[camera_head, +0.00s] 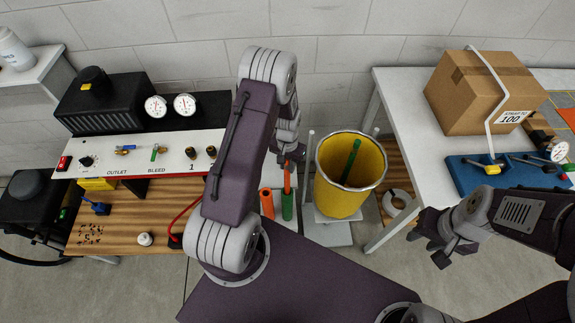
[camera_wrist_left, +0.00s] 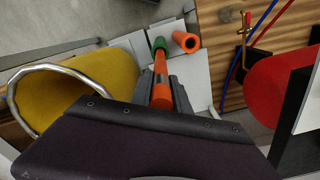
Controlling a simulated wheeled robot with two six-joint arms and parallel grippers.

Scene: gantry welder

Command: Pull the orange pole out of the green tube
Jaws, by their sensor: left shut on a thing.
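My left gripper (camera_head: 290,150) points down and is shut on the orange pole (camera_head: 287,178). In the left wrist view the orange pole (camera_wrist_left: 161,75) runs between the fingers (camera_wrist_left: 164,97) toward the green tube (camera_wrist_left: 159,45). In the head view the green tube (camera_head: 288,207) stands upright right below the pole. The pole's lower end meets the tube's mouth; how deep it sits inside I cannot tell. My right gripper (camera_head: 430,248) is open and empty, out to the right, away from the tube.
An orange tube (camera_head: 267,204) stands just left of the green one. A yellow bucket (camera_head: 338,193) with a green rod (camera_head: 350,160) is close on the right. A wooden bench (camera_head: 130,232) with a gauge panel is left; a white table (camera_head: 415,170) with a cardboard box (camera_head: 478,92) is right.

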